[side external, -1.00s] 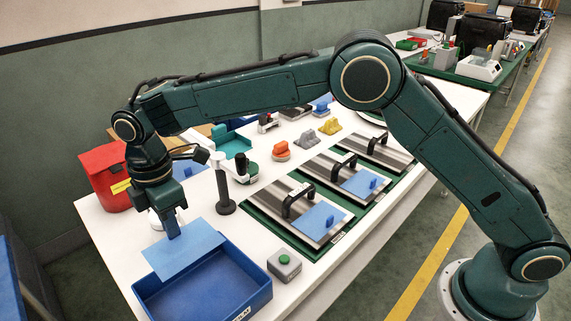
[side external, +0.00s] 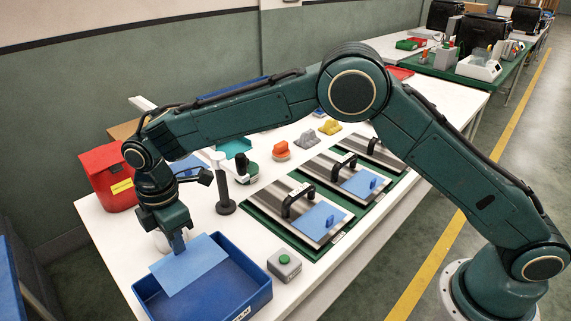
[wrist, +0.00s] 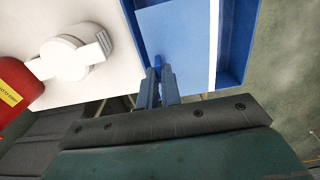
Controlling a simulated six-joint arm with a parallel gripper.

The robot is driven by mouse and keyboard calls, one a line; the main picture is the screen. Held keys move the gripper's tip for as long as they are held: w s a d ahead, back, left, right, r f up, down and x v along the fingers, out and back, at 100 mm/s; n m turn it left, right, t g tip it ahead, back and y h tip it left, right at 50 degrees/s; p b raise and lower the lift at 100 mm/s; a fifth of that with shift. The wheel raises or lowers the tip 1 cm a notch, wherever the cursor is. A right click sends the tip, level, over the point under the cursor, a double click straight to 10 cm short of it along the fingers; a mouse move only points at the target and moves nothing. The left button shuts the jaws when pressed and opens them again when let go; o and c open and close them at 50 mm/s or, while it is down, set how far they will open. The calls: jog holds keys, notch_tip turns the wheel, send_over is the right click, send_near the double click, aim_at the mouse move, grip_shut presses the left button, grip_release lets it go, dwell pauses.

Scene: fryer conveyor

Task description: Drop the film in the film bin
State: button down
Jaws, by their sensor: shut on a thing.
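The film is a light blue sheet (side external: 192,268) with a small upright tab. My gripper (side external: 179,246) is shut on that tab, and the fingers also show in the wrist view (wrist: 159,78). The film bin is a dark blue open tray (side external: 259,294) at the table's near left corner, with a label on its front wall. The sheet is over the bin's back left part and looks tilted. The wrist view shows the film (wrist: 178,35) inside the bin's outline, beside the bin's wall (wrist: 243,40). I cannot tell whether the sheet touches the bin.
A grey box with a green button (side external: 285,264) stands right of the bin. A black-and-white upright stand (side external: 225,195) is behind it. A red bin (side external: 108,180) stands at the back left. Several metal plates with black handles (side external: 302,208) lie to the right, some with blue tabbed sheets.

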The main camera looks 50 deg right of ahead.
jog(key=shift+f, duration=3.9)
jog(key=c, duration=1)
grip_release()
jog(key=shift+c, duration=0.2)
jog(key=shift+w, duration=0.15)
jog(key=shift+c, duration=0.3)
jog(key=shift+r, duration=0.15)
